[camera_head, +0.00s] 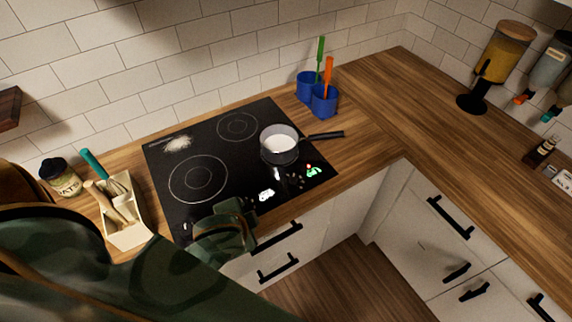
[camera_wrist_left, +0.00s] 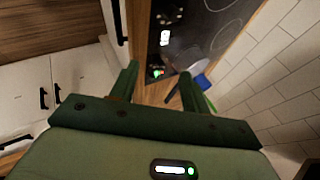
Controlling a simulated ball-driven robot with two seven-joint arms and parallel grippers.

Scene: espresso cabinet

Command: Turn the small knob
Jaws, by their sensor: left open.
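A black cooktop (camera_head: 215,150) is set in the wooden counter. Along its front right edge are lit controls, with a white light (camera_head: 265,195) and a green light (camera_head: 313,171). They also show in the left wrist view as a white light (camera_wrist_left: 164,37) and a green light (camera_wrist_left: 157,72). I cannot clearly make out a small knob among them. My left gripper (camera_head: 245,213) is over the cooktop's front edge, left of the lights. In the wrist view, its two fingers (camera_wrist_left: 158,88) are apart with nothing between them. My right gripper is not in view.
A pot (camera_head: 281,153) with white contents stands on the cooktop, its handle pointing right. Blue cups (camera_head: 323,101) with utensils stand behind it. A utensil tray (camera_head: 130,236) and a jar (camera_head: 62,178) stand at left. The right counter (camera_head: 400,85) has free room.

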